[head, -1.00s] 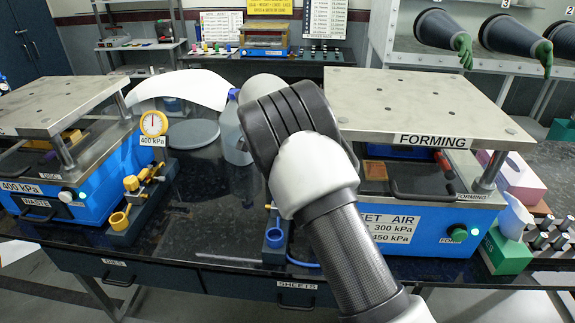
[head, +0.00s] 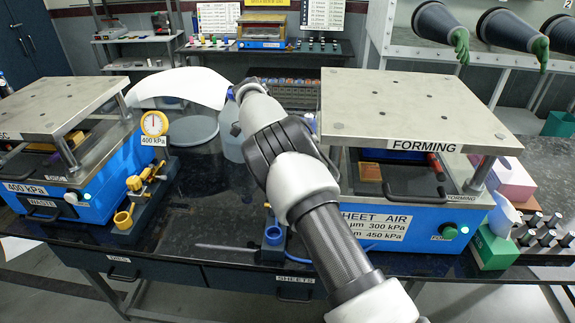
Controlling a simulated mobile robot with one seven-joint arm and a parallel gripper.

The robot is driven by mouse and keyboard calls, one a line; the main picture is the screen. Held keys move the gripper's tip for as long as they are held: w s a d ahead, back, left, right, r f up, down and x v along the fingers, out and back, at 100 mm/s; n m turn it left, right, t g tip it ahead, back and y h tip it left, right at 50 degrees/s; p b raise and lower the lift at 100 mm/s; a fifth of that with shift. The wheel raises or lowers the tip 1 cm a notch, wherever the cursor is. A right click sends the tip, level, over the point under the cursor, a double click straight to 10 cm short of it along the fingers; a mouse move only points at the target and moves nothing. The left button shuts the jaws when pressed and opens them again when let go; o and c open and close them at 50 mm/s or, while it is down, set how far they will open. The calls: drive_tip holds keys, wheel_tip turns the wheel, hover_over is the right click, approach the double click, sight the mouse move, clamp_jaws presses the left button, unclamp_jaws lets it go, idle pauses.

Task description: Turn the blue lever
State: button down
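I cannot pick out a blue lever for sure in the head view. My gripper's fingers are not visible; my arm reaches up from the lower right and its white far end shows near a bottle with a blue cap (head: 232,140). A similar stand with yellow fittings (head: 128,215) and a round gauge (head: 154,124) marked 400 kPa is at the left.
The FORMING press (head: 420,112) stands right of my arm. Another blue press (head: 60,110) is at the left. A green tissue box (head: 497,248) and dark vials (head: 540,232) are at the right.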

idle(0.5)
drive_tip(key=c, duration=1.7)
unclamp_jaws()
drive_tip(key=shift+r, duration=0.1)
